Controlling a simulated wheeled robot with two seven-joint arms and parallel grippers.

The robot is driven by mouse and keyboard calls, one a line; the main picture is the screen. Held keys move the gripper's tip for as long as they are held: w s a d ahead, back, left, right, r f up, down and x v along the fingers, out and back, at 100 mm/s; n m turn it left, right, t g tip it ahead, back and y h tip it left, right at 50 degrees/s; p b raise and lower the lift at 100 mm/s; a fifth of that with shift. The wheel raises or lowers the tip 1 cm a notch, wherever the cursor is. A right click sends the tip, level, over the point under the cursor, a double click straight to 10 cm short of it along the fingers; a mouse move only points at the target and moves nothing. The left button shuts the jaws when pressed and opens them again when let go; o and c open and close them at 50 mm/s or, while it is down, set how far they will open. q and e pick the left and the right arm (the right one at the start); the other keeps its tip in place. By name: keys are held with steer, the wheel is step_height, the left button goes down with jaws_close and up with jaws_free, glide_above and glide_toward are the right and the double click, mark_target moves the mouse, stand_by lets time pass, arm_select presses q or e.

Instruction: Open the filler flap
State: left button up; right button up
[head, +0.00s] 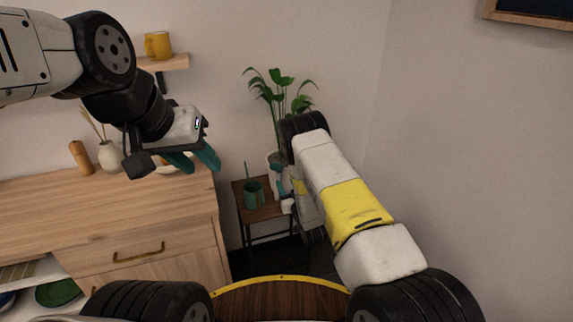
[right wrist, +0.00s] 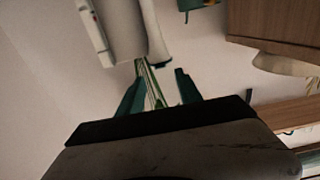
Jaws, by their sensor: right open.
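I cannot make out the filler flap for certain in either view. A white object (right wrist: 125,28) with a curved, spout-like part (right wrist: 155,35) is at the top of the right wrist view, just beyond my right gripper (right wrist: 160,76). My right gripper is open, its two teal fingers apart, with thin green leaves or stems showing between them. In the head view my right arm hides most of that area; a small white part (head: 287,204) shows beside it near the small table (head: 262,214). My left gripper (head: 194,163) hangs over the wooden dresser's right end, with its teal fingers partly seen.
A teal cup (head: 253,196) stands on the small dark-legged table. A leafy plant (head: 280,88) rises behind my right arm. The wooden dresser (head: 110,212) holds a white vase (head: 109,157) and a wooden cylinder (head: 81,158). A shelf with a yellow mug (head: 157,45) is above.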

mark_target(277, 168)
steer(key=x, duration=0.7)
steer(key=shift+w, duration=0.2)
jaws_close()
steer(key=shift+r, duration=0.15)
stand_by(1.1)
